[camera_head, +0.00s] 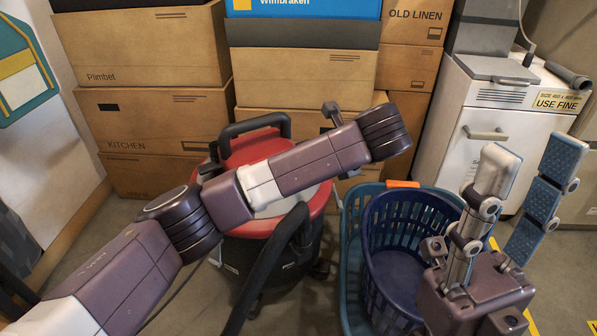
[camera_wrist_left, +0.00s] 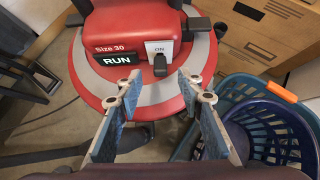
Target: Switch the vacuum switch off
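The red vacuum (camera_head: 255,150), with a black handle and hose, stands in the middle of the head view, partly hidden behind my left arm. In the left wrist view its red and grey top (camera_wrist_left: 100,75) carries a "Size 30 RUN" label and a white switch plate (camera_wrist_left: 159,47) marked "ON". A dark switch lever (camera_wrist_left: 160,67) sticks out below that mark. My left gripper (camera_wrist_left: 160,88) is open, its fingertips apart on either side of the lever, nearer the camera; contact cannot be told. My right gripper (camera_head: 528,158) is open and empty at the right of the head view.
Nested blue and teal laundry baskets (camera_head: 350,215) stand right of the vacuum, close to my right gripper. Stacked cardboard boxes (camera_head: 150,45) fill the back. A white furnace unit (camera_head: 460,115) stands at the right. Some floor is free at the left.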

